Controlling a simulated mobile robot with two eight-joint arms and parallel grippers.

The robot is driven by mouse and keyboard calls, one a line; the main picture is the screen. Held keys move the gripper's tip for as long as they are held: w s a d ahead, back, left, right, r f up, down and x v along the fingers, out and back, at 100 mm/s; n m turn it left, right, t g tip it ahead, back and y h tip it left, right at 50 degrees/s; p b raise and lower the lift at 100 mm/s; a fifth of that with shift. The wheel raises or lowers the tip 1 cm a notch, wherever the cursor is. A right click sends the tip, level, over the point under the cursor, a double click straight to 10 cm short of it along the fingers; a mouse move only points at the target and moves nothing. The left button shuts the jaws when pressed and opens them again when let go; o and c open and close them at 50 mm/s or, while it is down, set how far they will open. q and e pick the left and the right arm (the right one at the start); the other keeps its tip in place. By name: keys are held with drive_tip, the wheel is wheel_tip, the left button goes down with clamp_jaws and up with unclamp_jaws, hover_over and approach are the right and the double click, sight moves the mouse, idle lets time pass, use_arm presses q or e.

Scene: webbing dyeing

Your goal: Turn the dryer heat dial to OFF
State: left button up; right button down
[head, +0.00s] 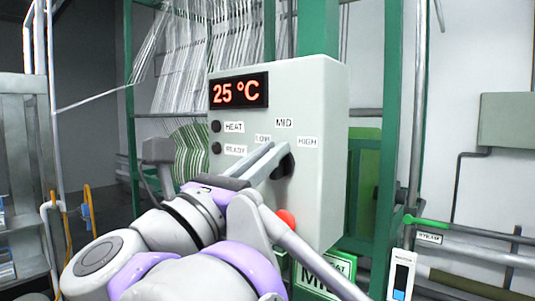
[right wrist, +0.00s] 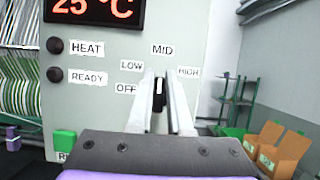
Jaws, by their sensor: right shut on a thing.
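The dryer control box (head: 325,100) is light grey, and its red display (head: 238,92) reads 25 °C. The black heat dial (head: 286,166) is on the box's front, partly hidden by my fingers. In the right wrist view, the dial (right wrist: 159,94) shows edge-on between the fingertips, with a pale mark that looks roughly upright, below MID. The OFF label (right wrist: 126,88) is left of the dial, with LOW (right wrist: 132,65) above it and HIGH (right wrist: 188,71) to the right. My right gripper (head: 276,152) is shut on the dial. My left gripper is not in view.
A red button (head: 286,219) is below the dial, close to my right arm. Dark HEAT (head: 216,127) and READY (head: 216,148) lamps sit at the left. A green frame post (head: 388,130) stands at the right. Orange bins (right wrist: 265,140) stand at the lower right in the wrist view.

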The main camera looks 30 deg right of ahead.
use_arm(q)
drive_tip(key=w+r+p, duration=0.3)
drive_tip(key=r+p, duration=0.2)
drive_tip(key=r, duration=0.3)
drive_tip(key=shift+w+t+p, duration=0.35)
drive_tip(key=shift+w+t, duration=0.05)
use_arm(e)
drive_tip(key=n+t+y, duration=0.1)
drive_tip(key=n+y, duration=0.1)
drive_tip(key=n, duration=0.5)
drive_tip(key=f+n+t+y, duration=0.1)
drive_tip(key=n+y, duration=0.2)
drive_tip(key=n, duration=0.4)
drive_tip(key=w+n+t+y, duration=0.1)
drive_tip(key=n+t+y, duration=0.1)
drive_tip(key=n, duration=0.5)
drive_tip(key=shift+a+f+n+y, duration=0.2)
drive_tip(key=shift+f+n+y, duration=0.15)
drive_tip(key=shift+y, duration=0.15)
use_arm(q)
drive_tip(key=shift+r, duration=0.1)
